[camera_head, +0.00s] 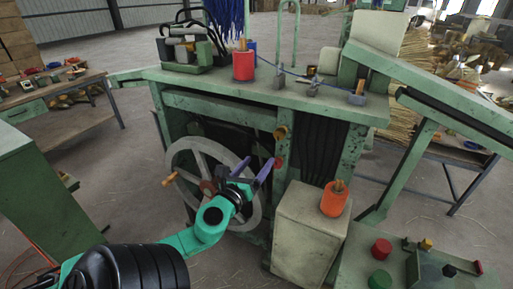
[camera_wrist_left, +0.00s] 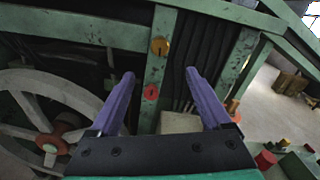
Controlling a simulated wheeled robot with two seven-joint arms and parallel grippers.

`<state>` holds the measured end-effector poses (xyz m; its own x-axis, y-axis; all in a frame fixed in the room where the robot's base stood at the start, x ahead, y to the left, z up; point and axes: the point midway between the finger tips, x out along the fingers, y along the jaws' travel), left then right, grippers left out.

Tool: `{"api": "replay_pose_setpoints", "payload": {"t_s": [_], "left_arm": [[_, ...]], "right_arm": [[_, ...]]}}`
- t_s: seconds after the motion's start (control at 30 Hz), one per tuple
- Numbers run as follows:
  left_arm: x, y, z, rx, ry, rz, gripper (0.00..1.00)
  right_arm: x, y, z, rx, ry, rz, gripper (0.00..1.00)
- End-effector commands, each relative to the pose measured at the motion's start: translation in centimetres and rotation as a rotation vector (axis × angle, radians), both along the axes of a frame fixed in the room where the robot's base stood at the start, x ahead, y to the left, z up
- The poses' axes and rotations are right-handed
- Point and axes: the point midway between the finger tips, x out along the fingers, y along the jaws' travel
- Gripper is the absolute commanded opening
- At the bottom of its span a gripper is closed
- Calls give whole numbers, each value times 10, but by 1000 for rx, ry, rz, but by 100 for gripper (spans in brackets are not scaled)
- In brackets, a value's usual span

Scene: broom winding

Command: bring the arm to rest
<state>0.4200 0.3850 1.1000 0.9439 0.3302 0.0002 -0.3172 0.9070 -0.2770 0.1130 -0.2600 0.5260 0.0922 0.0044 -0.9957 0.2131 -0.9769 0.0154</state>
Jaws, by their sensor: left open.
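My left gripper (camera_head: 257,163) is open and empty, in front of the green winding machine (camera_head: 215,100). Its purple fingers also show in the left wrist view (camera_wrist_left: 160,74), spread apart with nothing between them. In the head view the gripper overlaps the right side of the spoked handwheel (camera_head: 175,165), which has a wooden handle. The wheel also shows at the left of the wrist view (camera_wrist_left: 20,100). Beyond the fingers are a red button (camera_wrist_left: 151,92) and a yellow knob (camera_wrist_left: 159,46) on a green post. My right gripper is not in view.
A control panel (camera_head: 345,265) with red and green buttons is at the lower right.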

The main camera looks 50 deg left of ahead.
Motion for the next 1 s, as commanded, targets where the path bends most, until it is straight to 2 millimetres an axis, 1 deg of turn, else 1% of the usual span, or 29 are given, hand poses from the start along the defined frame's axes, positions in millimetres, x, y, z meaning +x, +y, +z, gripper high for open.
{"api": "replay_pose_setpoints", "payload": {"t_s": [0.47, 0.53, 0.57, 0.63, 0.67, 0.7, 0.77, 0.8, 0.87, 0.9, 0.97, 1.0], "left_arm": [[0, 0, 0, 0, 1, 0, 82], [0, 4, -7, -21, 8, 9, 82], [0, 8, -14, -44, 17, 19, 82], [-2, 25, -45, -143, 50, 63, 82], [-5, 34, -64, -204, 68, 91, 82], [-10, 47, -95, -302, 96, 136, 82], [-22, 64, -148, -471, 136, 218, 82], [-32, 72, -185, -590, 160, 277, 82], [-50, 77, -239, -768, 187, 372, 82], [-64, 77, -275, -882, 204, 438, 82], [-87, 70, -327, -1052, 221, 545, 82], [-104, 62, -361, -1163, 229, 621, 82]], "right_arm": [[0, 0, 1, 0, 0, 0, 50], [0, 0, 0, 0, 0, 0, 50], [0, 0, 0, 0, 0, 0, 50], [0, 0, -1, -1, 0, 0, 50], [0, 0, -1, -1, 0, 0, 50], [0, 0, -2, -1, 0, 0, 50], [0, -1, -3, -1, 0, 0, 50], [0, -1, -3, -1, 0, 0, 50], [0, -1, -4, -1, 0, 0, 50], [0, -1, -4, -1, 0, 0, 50], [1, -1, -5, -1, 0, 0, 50], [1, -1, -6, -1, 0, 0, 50]]}}
